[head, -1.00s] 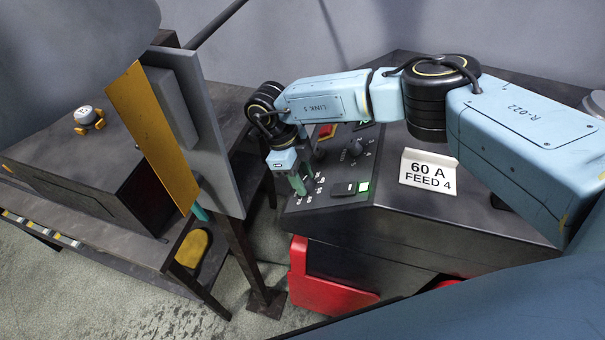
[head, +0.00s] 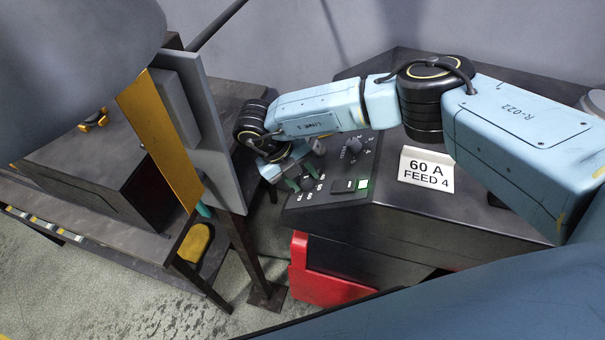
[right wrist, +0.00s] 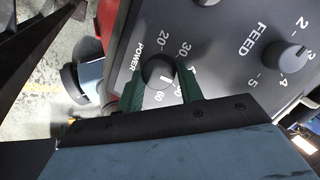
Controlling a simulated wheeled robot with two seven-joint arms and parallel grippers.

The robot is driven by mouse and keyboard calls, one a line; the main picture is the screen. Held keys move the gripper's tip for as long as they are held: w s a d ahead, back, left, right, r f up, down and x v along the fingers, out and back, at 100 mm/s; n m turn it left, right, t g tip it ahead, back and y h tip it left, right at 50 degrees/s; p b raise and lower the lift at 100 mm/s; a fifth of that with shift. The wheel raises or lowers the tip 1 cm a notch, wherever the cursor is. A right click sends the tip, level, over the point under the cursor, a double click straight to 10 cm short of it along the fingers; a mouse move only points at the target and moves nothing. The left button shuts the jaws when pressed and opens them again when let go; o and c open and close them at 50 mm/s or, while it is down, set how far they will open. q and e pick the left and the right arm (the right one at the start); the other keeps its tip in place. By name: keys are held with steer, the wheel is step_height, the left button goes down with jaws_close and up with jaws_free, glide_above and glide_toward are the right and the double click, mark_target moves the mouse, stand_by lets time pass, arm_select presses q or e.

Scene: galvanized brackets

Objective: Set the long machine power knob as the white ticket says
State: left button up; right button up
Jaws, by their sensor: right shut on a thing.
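The white ticket (head: 426,171) stands on the machine top and reads "60 A FEED 4". The dark round power knob (right wrist: 157,70) has a white pointer line and sits on the black control panel (head: 318,198). The line points down toward the 60 end of its scale; some numbers are hidden by a finger. My right gripper (right wrist: 160,86) is shut on the power knob, a green finger on each side. In the head view the right gripper (head: 299,184) is tilted over the panel's left part. My left gripper is not in view.
A lit green button (head: 363,184) is near the panel's front edge. A grey and orange upright board (head: 162,140) stands left of the right gripper. A red part (head: 318,272) sits below the machine.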

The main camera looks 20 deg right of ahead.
mark_target(300, 181)
steer(key=m, duration=0.1)
steer(key=m+h, duration=0.1)
steer(key=m, duration=0.1)
steer(key=shift+a+m+b, duration=0.2)
steer(key=shift+m+b, duration=0.1)
steer(key=shift+b, duration=0.1)
steer(key=shift+a+m+h+b, duration=0.1)
steer(key=shift+m+h+b, duration=0.5)
steer(key=shift+m, duration=1.2)
steer(key=o, duration=1)
step_height(300, 181, up, 10)
steer(key=shift+f+b, duration=0.1)
steer(key=shift+b, duration=0.5)
